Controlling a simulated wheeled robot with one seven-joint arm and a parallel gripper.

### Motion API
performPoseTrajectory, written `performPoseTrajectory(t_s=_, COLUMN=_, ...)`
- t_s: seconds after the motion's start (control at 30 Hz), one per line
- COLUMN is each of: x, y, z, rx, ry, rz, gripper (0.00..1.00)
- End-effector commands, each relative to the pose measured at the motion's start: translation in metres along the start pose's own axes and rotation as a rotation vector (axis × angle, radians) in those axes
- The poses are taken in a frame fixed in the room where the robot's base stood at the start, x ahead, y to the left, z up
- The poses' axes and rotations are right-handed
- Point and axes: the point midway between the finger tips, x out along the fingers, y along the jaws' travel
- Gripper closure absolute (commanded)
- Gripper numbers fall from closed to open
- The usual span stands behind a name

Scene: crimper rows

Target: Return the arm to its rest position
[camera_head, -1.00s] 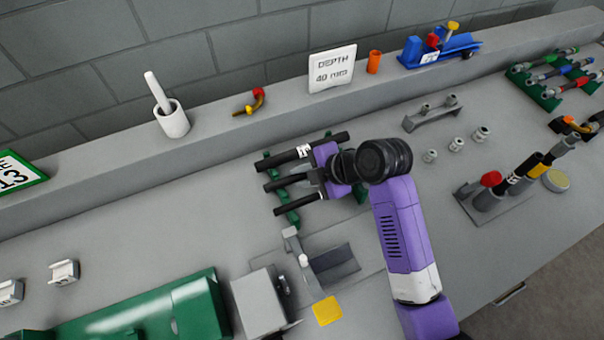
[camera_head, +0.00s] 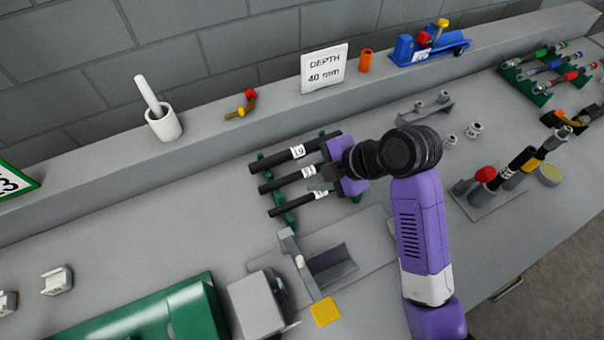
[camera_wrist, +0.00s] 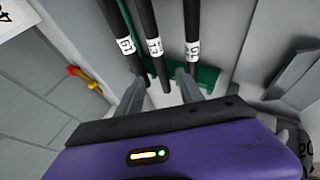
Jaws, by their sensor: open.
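My gripper (camera_head: 322,172) is purple and grey, at the right ends of three black hoses on a green rack (camera_head: 290,220). It is open, with its fingers pointing left along the hoses. The back hose (camera_head: 272,161), middle hose (camera_head: 275,187) and front hose (camera_head: 285,210) lie side by side, each with a white label. In the wrist view the two fingers (camera_wrist: 160,85) are spread, and the middle hose's end shows between them in the picture. Whether it is between them in depth I cannot tell. My arm is bent and reaches over the bench.
A grey fixture with a yellow pad (camera_head: 325,312) and a green machine (camera_head: 150,312) stand in front. A holder with upright handles (camera_head: 497,195) is right of my arm. The back ledge carries a depth sign (camera_head: 324,69), a white cup (camera_head: 164,124) and a blue tool (camera_head: 430,48).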

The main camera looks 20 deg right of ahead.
Motion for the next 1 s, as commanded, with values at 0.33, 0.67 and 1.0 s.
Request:
performPoseTrajectory(t_s=0.33, x=-0.016, y=0.000, z=0.000, rx=0.000, ry=-0.001, rz=-0.001, gripper=0.56)
performPoseTrajectory(t_s=0.67, x=-0.015, y=0.000, z=0.000, rx=0.005, ry=-0.001, rz=-0.001, gripper=0.56)
performPoseTrajectory(t_s=1.0, x=-0.037, y=0.073, z=0.028, rx=0.464, ry=-0.054, rz=0.392, gripper=0.56)
